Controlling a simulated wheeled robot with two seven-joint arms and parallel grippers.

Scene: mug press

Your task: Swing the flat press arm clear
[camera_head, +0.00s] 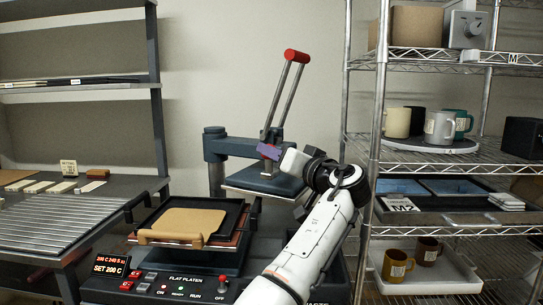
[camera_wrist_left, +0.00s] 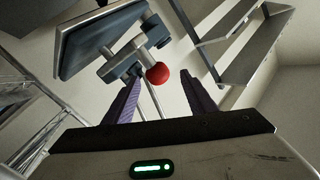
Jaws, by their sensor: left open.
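The press arm (camera_head: 236,146) runs right from its dark post (camera_head: 215,172), with the dark flat upper platen (camera_head: 255,182) hanging under it. The upper platen hangs behind and right of the flat lower platen with its tan pad (camera_head: 190,220). A lever with a red grip (camera_head: 297,56) rises tilted from the press arm. My left gripper (camera_head: 268,151) has purple fingers and is at the press arm's front. In the left wrist view its open fingers (camera_wrist_left: 160,82) flank a red knob (camera_wrist_left: 158,74); contact cannot be told. The upper platen (camera_wrist_left: 88,38) shows beyond. My right gripper is not in view.
A wire rack (camera_head: 455,165) with mugs and trays stands close on the right. A slatted table (camera_head: 60,225) is on the left. The control panel (camera_head: 175,288) reads SET 200 C.

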